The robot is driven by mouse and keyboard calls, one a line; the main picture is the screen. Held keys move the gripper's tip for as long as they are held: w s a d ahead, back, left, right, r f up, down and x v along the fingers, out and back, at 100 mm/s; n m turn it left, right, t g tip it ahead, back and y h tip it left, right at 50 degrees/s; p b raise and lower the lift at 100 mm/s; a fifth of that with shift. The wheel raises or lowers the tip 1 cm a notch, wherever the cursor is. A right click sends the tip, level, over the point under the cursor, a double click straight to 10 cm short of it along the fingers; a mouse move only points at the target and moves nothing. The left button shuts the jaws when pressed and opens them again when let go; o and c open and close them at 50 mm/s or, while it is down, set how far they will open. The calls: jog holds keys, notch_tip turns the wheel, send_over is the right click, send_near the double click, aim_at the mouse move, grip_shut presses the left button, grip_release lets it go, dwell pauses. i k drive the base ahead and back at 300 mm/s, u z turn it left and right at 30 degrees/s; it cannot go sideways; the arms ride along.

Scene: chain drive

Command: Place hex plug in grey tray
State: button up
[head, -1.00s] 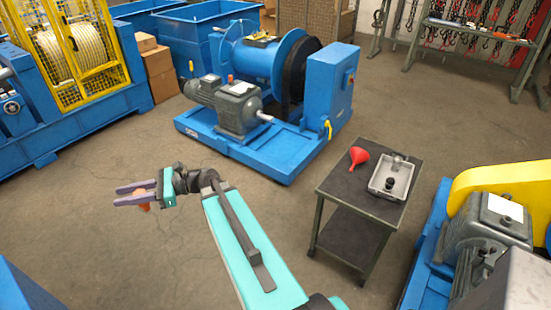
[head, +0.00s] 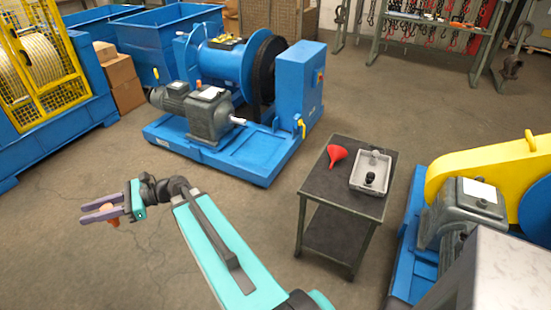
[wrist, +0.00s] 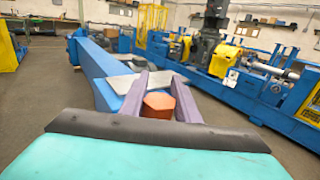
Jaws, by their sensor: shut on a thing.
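My gripper (head: 101,211) is at the left in the head view, with its purple fingers pointing left, above open floor. It is shut on the orange-brown hex plug (head: 113,221), which shows partly below the fingers. In the wrist view the hex plug (wrist: 158,105) has a six-sided face and sits between the two purple fingers (wrist: 160,97). The grey tray (head: 369,173) lies on a small dark table to the right, well apart from my gripper. It holds a black part and a grey metal part.
A red funnel (head: 336,155) lies on the dark table (head: 324,186) left of the tray. A blue winch machine (head: 230,145) stands behind. A yellow-guarded machine (head: 480,172) stands right of the table. Bare floor lies between my arm and the table.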

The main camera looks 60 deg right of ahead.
aim_at(359, 170)
jog(key=i, duration=1.5)
jog(key=z, duration=3.25)
jog(key=i, duration=0.15)
jog(key=u, duration=1.05)
